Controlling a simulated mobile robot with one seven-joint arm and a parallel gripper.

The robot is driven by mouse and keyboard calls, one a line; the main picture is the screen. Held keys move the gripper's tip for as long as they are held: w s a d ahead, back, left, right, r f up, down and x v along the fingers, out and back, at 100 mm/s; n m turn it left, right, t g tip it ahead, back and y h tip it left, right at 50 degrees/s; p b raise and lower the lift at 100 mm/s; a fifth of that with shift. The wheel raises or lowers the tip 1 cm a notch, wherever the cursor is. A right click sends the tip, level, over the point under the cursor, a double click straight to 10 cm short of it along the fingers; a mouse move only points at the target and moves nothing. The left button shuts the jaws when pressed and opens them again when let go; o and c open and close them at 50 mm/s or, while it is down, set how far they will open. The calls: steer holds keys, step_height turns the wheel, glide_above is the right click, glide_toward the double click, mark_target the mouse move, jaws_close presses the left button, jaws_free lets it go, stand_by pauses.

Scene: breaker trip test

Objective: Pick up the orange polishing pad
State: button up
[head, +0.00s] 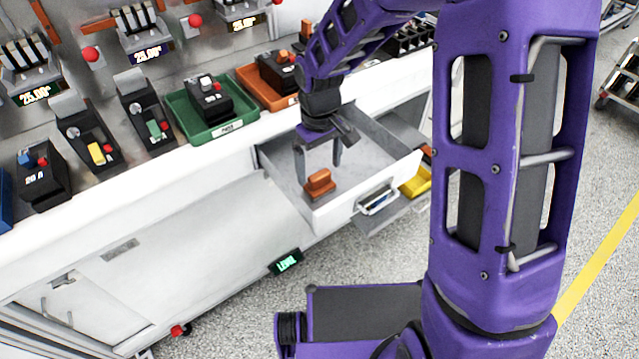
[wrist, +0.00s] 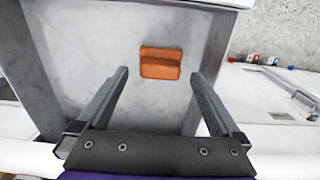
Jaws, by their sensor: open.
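The orange polishing pad (head: 319,183) lies on the floor of an open white drawer (head: 395,168), near the drawer's front end. It is a small block with a raised grip on top. In the wrist view the pad (wrist: 161,63) lies ahead of the fingertips and between their lines. My gripper (head: 320,172) is open and empty, reaching down into the drawer just above the pad. In the wrist view my gripper (wrist: 160,76) shows both fingers apart, one on each side, with neither seen touching the pad.
A green tray (head: 190,128) and an orange tray (head: 262,97) hold breakers on the bench above the drawer. The drawer's walls stand around my gripper. A lower open drawer holds a yellow item (head: 416,184). Drawer floor behind the pad is bare.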

mark_target(320, 174)
step_height(320, 174, down, 5)
steer(key=shift+f, duration=0.1)
steer(key=c, duration=1.4)
steer(key=shift+o, duration=0.2)
step_height(320, 174, up, 10)
steer(key=shift+r+p, duration=0.1)
steer(key=shift+p, duration=0.3)
